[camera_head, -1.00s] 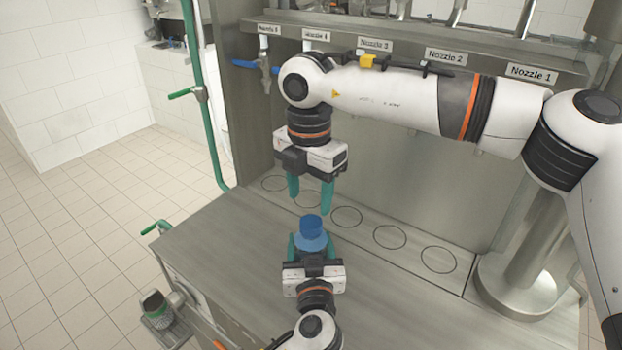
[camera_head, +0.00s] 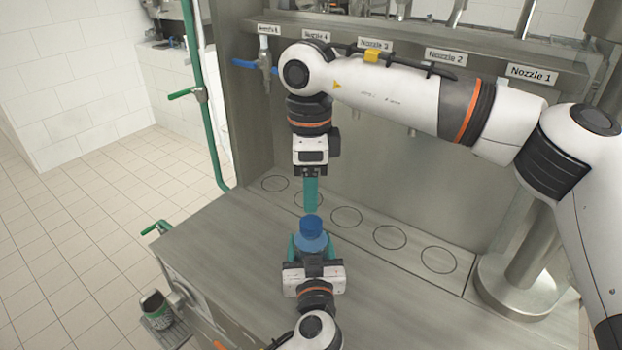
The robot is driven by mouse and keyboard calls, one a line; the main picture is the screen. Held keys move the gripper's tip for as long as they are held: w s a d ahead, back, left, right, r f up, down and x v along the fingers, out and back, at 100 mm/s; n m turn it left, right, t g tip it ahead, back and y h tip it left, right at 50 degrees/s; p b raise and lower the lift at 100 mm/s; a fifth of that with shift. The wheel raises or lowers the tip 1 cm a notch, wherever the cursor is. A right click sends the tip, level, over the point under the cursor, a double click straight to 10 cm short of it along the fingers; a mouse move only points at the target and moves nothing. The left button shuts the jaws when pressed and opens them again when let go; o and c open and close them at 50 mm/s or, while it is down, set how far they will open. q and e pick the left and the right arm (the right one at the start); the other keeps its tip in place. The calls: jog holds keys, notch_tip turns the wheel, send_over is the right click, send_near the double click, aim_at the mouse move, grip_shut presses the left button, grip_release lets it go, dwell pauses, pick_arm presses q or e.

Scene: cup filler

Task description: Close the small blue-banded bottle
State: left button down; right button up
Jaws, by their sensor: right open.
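The small bottle (camera_head: 311,242) is light blue with a darker blue cap (camera_head: 311,225) on top. It stands upright at the front of the steel counter. My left gripper (camera_head: 311,246) reaches in from the bottom with its green fingers on either side of the bottle, shut on it. My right gripper (camera_head: 310,210) hangs fingers-down just above and behind the cap, open and empty. Its two green fingers line up one behind the other from this view, so the gap between them is hidden. I cannot tell whether the cap is tight.
The steel counter (camera_head: 215,255) is mostly clear. Several marked circles run along its back under the labelled nozzles. A blue-handled valve (camera_head: 262,66) and a green pipe (camera_head: 203,95) are at the left. A dark green-banded cup (camera_head: 155,305) sits on a low holder at lower left.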

aim_at(311, 222)
jog(key=n, duration=0.4)
jog(key=shift+r, duration=0.1)
jog(key=n, duration=0.6)
jog(key=shift+d+r, duration=0.1)
jog(key=shift+r, duration=0.1)
jog(key=shift+f, duration=4)
jog(key=c, duration=1)
jog(key=shift+c, duration=0.2)
